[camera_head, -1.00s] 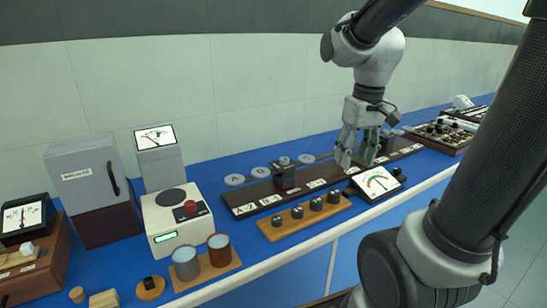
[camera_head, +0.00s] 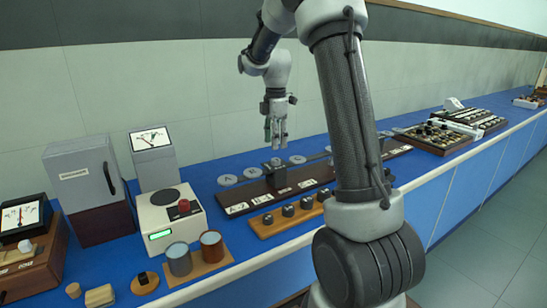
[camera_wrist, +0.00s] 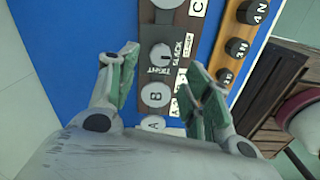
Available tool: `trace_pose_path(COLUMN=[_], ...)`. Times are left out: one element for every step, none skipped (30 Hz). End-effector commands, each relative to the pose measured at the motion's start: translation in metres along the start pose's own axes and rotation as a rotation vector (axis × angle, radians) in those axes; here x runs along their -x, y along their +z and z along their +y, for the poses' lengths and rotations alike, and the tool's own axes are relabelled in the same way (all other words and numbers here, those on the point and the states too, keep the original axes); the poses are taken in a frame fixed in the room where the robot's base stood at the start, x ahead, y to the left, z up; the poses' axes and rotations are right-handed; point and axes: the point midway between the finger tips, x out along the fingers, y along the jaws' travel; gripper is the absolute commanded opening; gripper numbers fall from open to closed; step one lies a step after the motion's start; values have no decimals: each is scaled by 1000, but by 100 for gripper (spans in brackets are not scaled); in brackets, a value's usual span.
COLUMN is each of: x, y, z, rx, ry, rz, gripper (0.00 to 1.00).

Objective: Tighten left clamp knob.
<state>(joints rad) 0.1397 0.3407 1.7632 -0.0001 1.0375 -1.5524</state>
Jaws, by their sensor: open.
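The left clamp knob (camera_head: 276,162) is a small grey cap on a dark block on the long dark rail (camera_head: 258,190). In the wrist view the round grey knob (camera_wrist: 160,55) carries a dark pointer mark, with TIGHT and SLACK labels beside it. My gripper (camera_head: 277,147) points down just above this block in the head view. My gripper (camera_wrist: 165,70) is open and empty in the wrist view, its green-padded fingers apart on either side of the knob's line of sight. I cannot tell the exact height gap. The right part of the rail is partly hidden by my arm.
A wooden strip with several black knobs (camera_head: 288,210) stands in front. A white device with a red knob (camera_head: 172,217) and two cups (camera_head: 179,260) stand to the left. Blue bench top lies between them.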

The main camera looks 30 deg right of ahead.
Motion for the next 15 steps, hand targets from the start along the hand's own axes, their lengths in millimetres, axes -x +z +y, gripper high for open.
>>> trace_pose_path(x=[-9,-14,-21,-26,-32,-39,-43,-47,-52,-55,-58,-62,-63,-64,-65], y=[0,0,0,0,0,0,0,0,0,0,0,0,0,0,0], z=[-1,-1,-1,-1,-1,-1,-1,-1,-1,-1,-1,-1,-1,-1,-1], rx=[-1,-1,-2,-2,-2,-3,-3,-3,-3,-3,-4,-4,-4,-4,-4], ry=[-4,-5,-4,-4,-4,-5,-4,-3,-3,-2,-2,-2,-2,-2,-1], rz=[0,0,0,0,0,0,0,0,0,0,0,0,0,0,0], gripper=[49,49,49,49,49,49,49,49,49,49,49,49,49,49,49])
